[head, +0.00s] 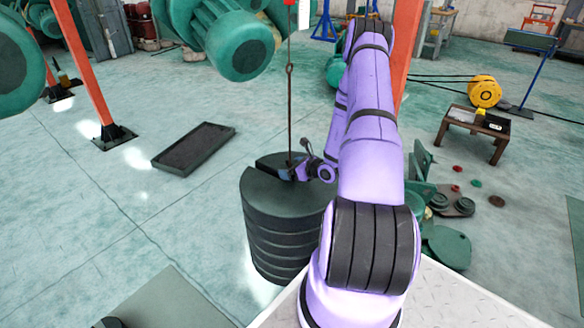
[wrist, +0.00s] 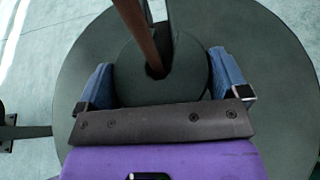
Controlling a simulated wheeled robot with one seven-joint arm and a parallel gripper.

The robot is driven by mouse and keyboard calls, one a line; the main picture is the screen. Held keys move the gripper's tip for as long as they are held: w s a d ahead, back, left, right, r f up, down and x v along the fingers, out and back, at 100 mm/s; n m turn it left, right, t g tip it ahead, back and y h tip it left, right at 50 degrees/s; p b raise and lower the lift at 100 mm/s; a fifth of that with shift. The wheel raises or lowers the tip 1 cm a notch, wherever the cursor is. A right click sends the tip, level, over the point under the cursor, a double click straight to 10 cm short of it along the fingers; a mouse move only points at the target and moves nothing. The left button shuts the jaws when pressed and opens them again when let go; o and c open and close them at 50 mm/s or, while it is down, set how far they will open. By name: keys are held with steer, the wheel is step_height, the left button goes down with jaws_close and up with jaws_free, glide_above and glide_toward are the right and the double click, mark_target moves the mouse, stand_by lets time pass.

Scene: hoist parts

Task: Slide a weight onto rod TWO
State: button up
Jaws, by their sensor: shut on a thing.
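A stack of round dark weights (head: 285,225) stands on the floor left of my arm. A thin rusty rod (head: 290,100) hangs down to the middle of its top; no label reading TWO is visible. My gripper (head: 303,172) is at the rod, over the stack. In the wrist view, its blue fingers (wrist: 160,82) flank a small round dark piece of a weight (wrist: 188,72), and the rod (wrist: 140,35) stands in that piece's slot. A wide dark disc (wrist: 270,70) lies beneath. I cannot tell whether the small piece is part of that disc.
A black tray (head: 193,148) lies on the floor to the left. An orange post (head: 82,65) stands beyond it. Green machine parts (head: 445,245) lie right of my arm. A small table (head: 473,122) stands farther right. Open floor lies left of the stack.

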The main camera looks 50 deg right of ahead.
steer(key=shift+f, duration=0.15)
steer(key=shift+f, duration=0.35)
steer(key=shift+f, duration=0.5)
stand_by(0.8)
steer(key=o, duration=1.7)
steer(key=shift+f, duration=0.1)
steer(key=shift+s, duration=0.2)
steer(key=shift+s+a+r, duration=0.2)
steer(key=shift+s+a, duration=0.15)
steer(key=shift+s, duration=1.4)
steer(key=shift+s+a+r, duration=0.15)
steer(key=shift+s+a, duration=0.2)
steer(key=shift+s, duration=1.4)
steer(key=shift+s+a+r, duration=0.2)
steer(key=shift+s+a, duration=0.15)
steer(key=shift+s, duration=1.4)
